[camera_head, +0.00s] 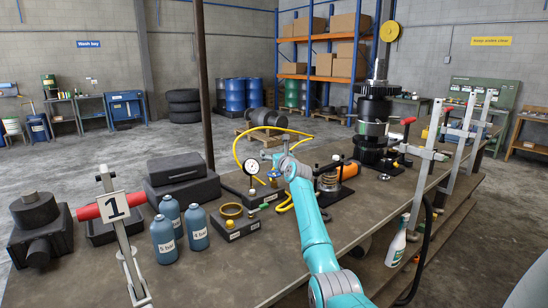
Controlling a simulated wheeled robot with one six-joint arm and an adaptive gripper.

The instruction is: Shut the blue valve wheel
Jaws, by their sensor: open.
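My teal arm reaches from the bottom of the view up to the middle of the bench. My gripper (280,158) is small at its far end, open, close to the pressure gauge (251,167) with its round white dial.
Blue bottles (164,240) labelled in bar stand on the bench (285,250) at front left. A yellow hose (240,148) loops behind the gauge.

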